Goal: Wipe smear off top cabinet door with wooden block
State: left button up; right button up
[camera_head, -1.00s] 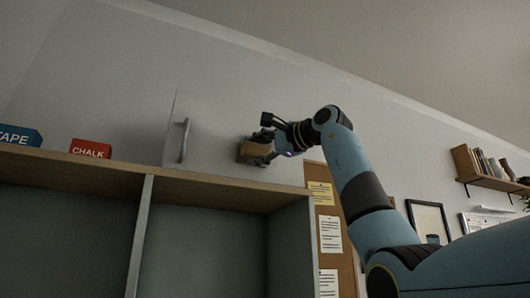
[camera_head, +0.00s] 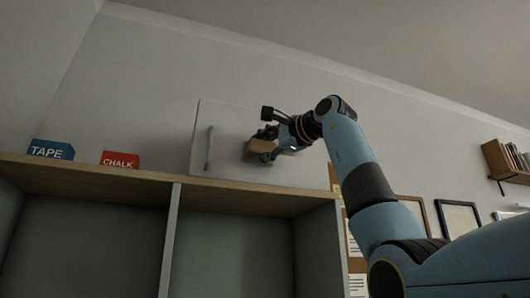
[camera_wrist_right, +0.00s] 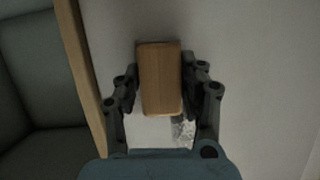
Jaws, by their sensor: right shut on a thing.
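The top cabinet door (camera_head: 228,165) is a pale flat panel above the wooden shelf top, with a grey upright handle (camera_head: 209,148) near its left edge. My right gripper (camera_head: 266,144) is in front of the door's right half, shut on the wooden block (camera_head: 260,147). In the right wrist view the block (camera_wrist_right: 160,80) sits between both fingers of the gripper (camera_wrist_right: 160,85). A grey mottled patch, seemingly the smear (camera_wrist_right: 184,132), shows on a white surface below the block there. I cannot tell whether the block touches the door. My left gripper is not in view.
A blue TAPE box (camera_head: 50,150) and a red CHALK box (camera_head: 120,160) stand on the shelf top (camera_head: 90,172), left of the door. Open compartments lie below. Frames and a small book shelf (camera_head: 510,176) hang on the wall at the right.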

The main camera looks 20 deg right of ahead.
jog(key=shift+r, duration=0.6)
jog(key=shift+w+d, duration=0.2)
jog(key=shift+d, duration=5.15)
jog(key=d, duration=0.3)
jog(key=shift+d, duration=0.15)
jog(key=shift+s+a, duration=0.2)
jog(key=shift+a, duration=7)
jog(key=shift+d, duration=0.1)
jog(key=shift+s, duration=0.1)
